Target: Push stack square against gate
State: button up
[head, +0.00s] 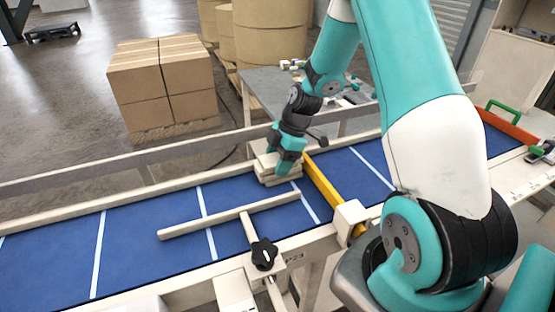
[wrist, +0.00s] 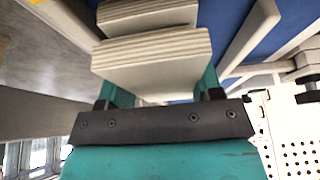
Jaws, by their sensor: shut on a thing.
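A stack of pale, layered flat pieces (head: 268,178) sits on the blue conveyor beside the far rail. In the wrist view the stack (wrist: 150,62) lies between my teal fingers, its pale striped edges facing the camera. My gripper (head: 287,162) is shut on it from above, and the fingers partly cover it in the head view. The gate, a yellow bar (head: 324,185), crosses the belt just right of the stack. The stack is close to the gate's far end; I cannot tell whether they touch or whether the stack is square to it.
A pale T-shaped guide (head: 230,215) with a black knob (head: 264,253) lies over the near belt, left of the gate. The far rail (head: 130,205) borders the belt. A grey table (head: 275,85) and stacked cartons (head: 163,85) stand beyond. The left belt is clear.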

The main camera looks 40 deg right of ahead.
jog(key=shift+s+d, duration=0.2)
jog(key=shift+d, duration=0.4)
jog(key=shift+s+d, duration=0.15)
jog(key=shift+d, duration=0.4)
dwell(2.1)
jog(key=shift+a+f+b, duration=0.1)
jog(key=shift+a+b, duration=0.15)
jog(key=shift+b, duration=0.1)
dwell(0.3)
jog(key=o, duration=1.1)
jog(key=b+v, duration=0.3)
jog(key=v, duration=1.4)
jog(key=shift+d+r, duration=0.1)
jog(key=shift+r, duration=0.1)
